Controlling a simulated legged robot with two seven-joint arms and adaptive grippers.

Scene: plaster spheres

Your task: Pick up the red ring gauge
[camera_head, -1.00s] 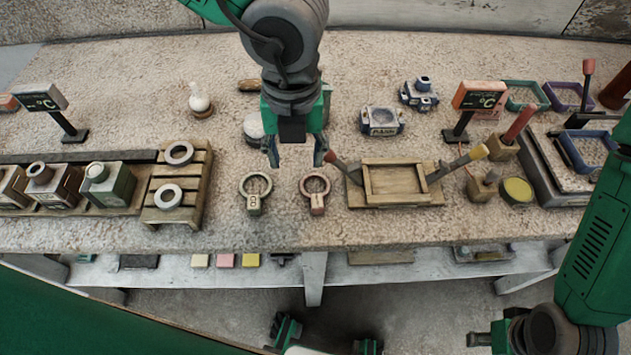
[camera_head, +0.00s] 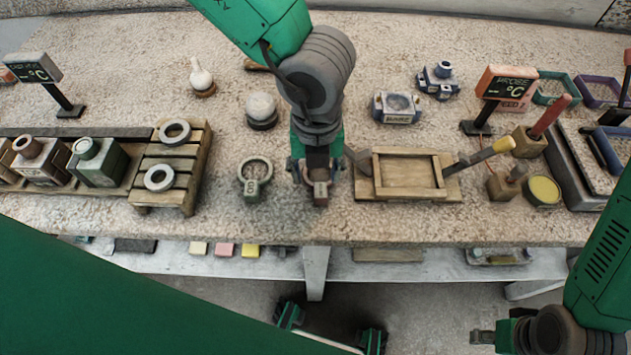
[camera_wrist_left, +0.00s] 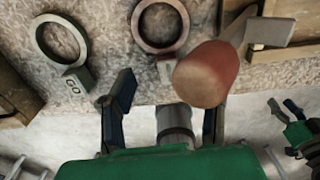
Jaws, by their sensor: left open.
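The red ring gauge lies flat on the stone-topped bench. A grey-green ring gauge (camera_head: 241,178) lies to the left, also showing in the wrist view (camera_wrist_left: 43,40). My right gripper (camera_head: 492,338) is at the lower right, away from the bench; its jaws are unclear.
A red-ended tool handle (camera_wrist_left: 205,75) rises close beside my left gripper. A wooden tray (camera_head: 408,174) with leaning tools stands to the right. A slatted wooden stand (camera_head: 190,187) with pale rings is at the left.

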